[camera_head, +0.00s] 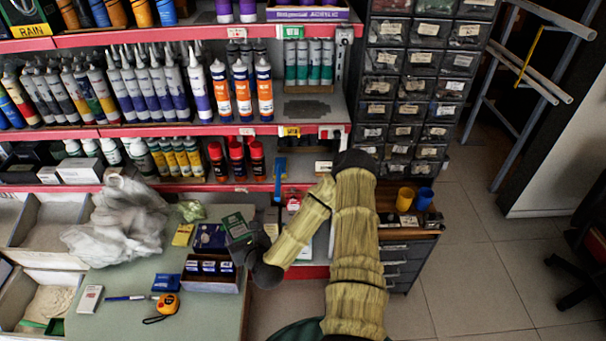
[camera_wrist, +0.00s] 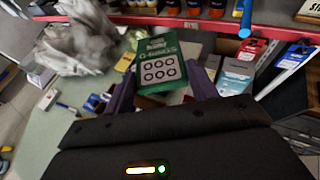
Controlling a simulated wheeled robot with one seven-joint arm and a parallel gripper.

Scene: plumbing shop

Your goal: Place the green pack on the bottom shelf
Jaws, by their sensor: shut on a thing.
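The green pack (camera_wrist: 160,60), a flat box with a white panel of black rings, is held upright between the two fingers of my gripper (camera_wrist: 160,88) in the wrist view. In the head view the pack (camera_head: 237,225) shows small and dark at the end of my arm, with my gripper (camera_head: 248,240) above the right edge of the green table. The lowest visible shelf (camera_head: 312,271) has a red front edge, and my arm and the table hide much of it. Flat packs (camera_wrist: 238,76) stand in the wrist view beyond the right finger.
The green table (camera_head: 130,275) carries a plastic bag (camera_head: 125,220), a tape measure (camera_head: 168,304) and a dark box (camera_head: 210,275) close below my gripper. Bottles and tubes fill the upper shelves. A drawer cabinet (camera_head: 412,90) stands right. The floor (camera_head: 480,260) there is clear.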

